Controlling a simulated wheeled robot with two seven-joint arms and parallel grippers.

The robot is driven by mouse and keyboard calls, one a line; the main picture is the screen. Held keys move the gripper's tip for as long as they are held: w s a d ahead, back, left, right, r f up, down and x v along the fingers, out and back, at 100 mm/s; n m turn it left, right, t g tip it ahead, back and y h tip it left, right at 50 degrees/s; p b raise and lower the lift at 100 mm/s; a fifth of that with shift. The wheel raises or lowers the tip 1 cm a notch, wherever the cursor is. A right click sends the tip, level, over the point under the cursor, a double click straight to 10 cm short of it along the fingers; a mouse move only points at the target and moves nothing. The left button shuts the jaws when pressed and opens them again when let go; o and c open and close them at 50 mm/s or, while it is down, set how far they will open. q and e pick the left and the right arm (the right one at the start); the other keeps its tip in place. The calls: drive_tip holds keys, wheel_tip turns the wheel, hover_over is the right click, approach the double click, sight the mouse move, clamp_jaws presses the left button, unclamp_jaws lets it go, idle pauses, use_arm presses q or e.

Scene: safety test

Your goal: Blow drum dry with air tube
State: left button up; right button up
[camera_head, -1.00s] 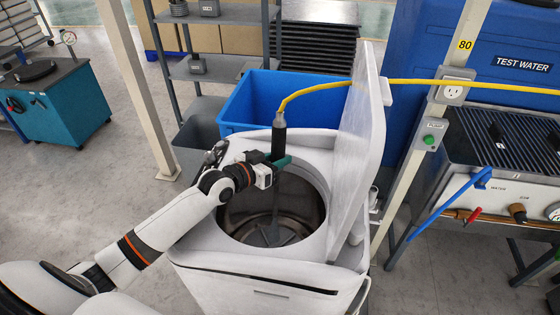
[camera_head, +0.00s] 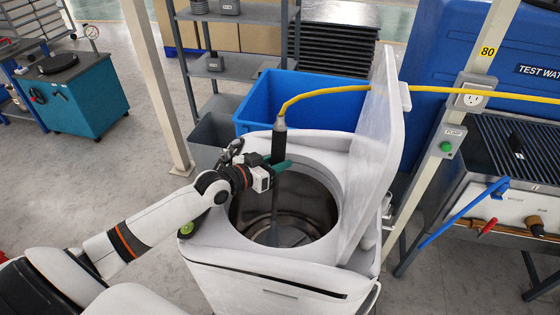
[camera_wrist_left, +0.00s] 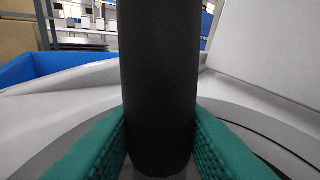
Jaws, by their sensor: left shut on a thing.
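The air tube (camera_head: 279,141) has a black grip, a grey top with a yellow hose (camera_head: 330,92), and a thin dark pipe reaching down into the drum. My left gripper (camera_head: 279,165), with green finger pads, is shut on its black grip above the drum's mouth. In the left wrist view the black grip (camera_wrist_left: 160,80) stands upright between both pads. The metal drum (camera_head: 312,215) is inside the white top-loading washer (camera_head: 270,262), whose lid (camera_head: 378,150) stands open on the right. Whether the pipe's end touches the drum is unclear. My right gripper is not in view.
A blue bin (camera_head: 300,105) stands behind the washer. A white post with an outlet (camera_head: 472,97) and a green pump button (camera_head: 446,146) rises on the right, beside a test-water bench (camera_head: 500,215). Open floor lies to the left.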

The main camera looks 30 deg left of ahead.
use_arm(q)
drive_tip(key=shift+s+d+p, duration=1.15)
drive_tip(key=shift+d+p, duration=2.3)
drive_tip(key=shift+d, duration=0.4)
drive_tip(key=a, duration=0.2)
drive_tip(key=w+a+b, duration=0.1)
drive_tip(key=a, duration=0.1)
drive_tip(key=shift+w+r, duration=0.1)
wheel_tip(320, 180, up, 22)
drive_tip(key=p, duration=1.6)
